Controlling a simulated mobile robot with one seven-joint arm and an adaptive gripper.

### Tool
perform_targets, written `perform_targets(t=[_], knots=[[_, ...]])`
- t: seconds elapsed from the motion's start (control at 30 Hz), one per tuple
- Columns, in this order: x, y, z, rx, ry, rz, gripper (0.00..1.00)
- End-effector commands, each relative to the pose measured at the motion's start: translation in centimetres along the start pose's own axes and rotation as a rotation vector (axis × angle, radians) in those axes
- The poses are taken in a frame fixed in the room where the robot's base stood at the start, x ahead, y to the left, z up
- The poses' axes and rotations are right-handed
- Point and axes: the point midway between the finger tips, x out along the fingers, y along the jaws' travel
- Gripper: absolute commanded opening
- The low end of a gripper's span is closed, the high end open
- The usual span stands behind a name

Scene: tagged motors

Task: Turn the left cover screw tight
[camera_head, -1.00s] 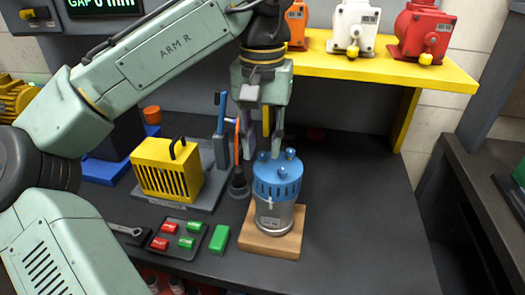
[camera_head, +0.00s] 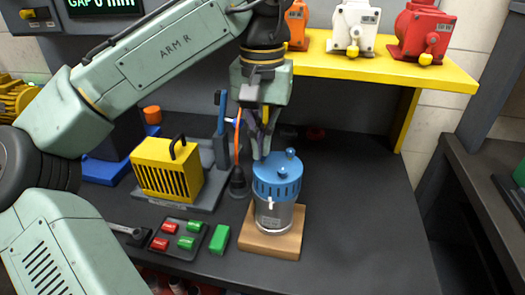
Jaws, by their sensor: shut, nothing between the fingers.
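A motor with a blue cover (camera_head: 277,183) and a silver body (camera_head: 273,215) stands upright on a wooden board (camera_head: 270,243). Blue knobbed screws show on the cover: one at the back right (camera_head: 290,153) and one at the front (camera_head: 282,174). My gripper (camera_head: 263,155) points down over the left part of the cover, its fingers together. The left cover screw is hidden behind the fingertips, and I cannot tell whether they touch it.
A yellow slotted box (camera_head: 167,171) with a black handle stands to the left. A tray (camera_head: 179,238) of red and green pieces and a green block (camera_head: 220,239) lie at front left. A yellow shelf (camera_head: 385,69) with several motors is behind. The bench at right (camera_head: 350,210) is clear.

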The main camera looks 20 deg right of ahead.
Motion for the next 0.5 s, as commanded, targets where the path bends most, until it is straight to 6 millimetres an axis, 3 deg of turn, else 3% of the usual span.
perform_targets(t=[0.17, 0.5], knots=[[0.02, 0.01, 0.0, 0.105, -0.001, 0.001, 0.0], [0.0, -0.01, 0.0, 0.644, 0.0, 0.0, 0.0]])
